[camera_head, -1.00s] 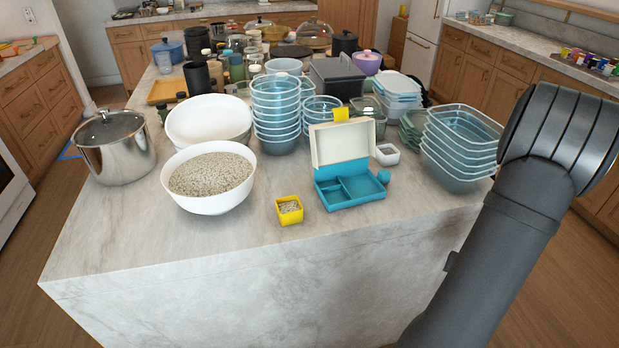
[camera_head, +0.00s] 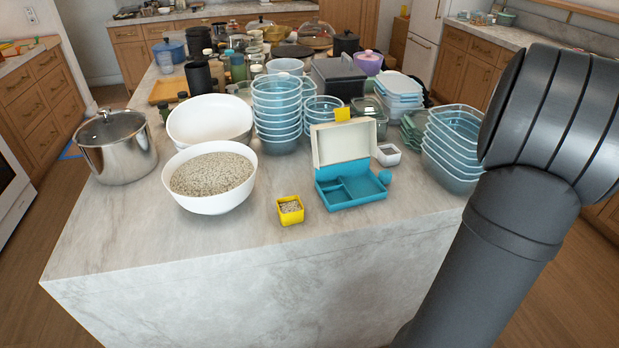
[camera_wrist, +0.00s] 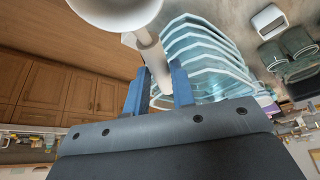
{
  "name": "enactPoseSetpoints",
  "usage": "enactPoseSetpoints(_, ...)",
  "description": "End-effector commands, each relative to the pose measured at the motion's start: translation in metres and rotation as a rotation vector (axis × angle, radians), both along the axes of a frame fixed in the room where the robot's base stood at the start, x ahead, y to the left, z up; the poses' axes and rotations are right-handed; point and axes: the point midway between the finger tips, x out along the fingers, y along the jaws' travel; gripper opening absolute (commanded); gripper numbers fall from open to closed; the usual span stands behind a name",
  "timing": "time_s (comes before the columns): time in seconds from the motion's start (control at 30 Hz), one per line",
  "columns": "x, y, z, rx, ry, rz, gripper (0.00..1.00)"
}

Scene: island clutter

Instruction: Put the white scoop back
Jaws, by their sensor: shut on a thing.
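My gripper (camera_wrist: 158,84) is shut on the white scoop (camera_wrist: 150,48) in the wrist view. Its blue fingers are on either side of the scoop's handle. The scoop's round bowl (camera_wrist: 115,8) is at the top edge, partly cut off. In the head view my arm is at the right, and neither the gripper nor the scoop shows. A large white bowl of grain (camera_head: 213,202) stands at the island's front left. A small yellow box (camera_head: 290,214) with some grain in it stands right of the bowl.
An open teal lunch box (camera_head: 350,195) and a small white dish (camera_head: 388,155) stand right of the yellow box. Stacked clear containers (camera_head: 455,150) are close to my arm. A steel pot (camera_head: 118,155) is at the left. The island's front strip is clear.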

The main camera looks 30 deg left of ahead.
Motion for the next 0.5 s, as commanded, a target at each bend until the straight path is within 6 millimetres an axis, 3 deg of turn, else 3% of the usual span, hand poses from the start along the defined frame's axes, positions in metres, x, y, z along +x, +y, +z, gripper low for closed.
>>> enactPoseSetpoints(0.03, 0.002, 0.001, 0.027, -0.001, -0.008, 0.000, 0.00)
enactPoseSetpoints(0.2, -0.001, 0.005, 0.102, 0.000, -0.007, -0.017, 0.00)
enactPoseSetpoints(0.4, -0.012, 0.006, 0.166, 0.001, -0.004, -0.046, 0.00)
enactPoseSetpoints(0.5, -0.016, 0.006, 0.186, 0.002, -0.002, -0.059, 0.00)
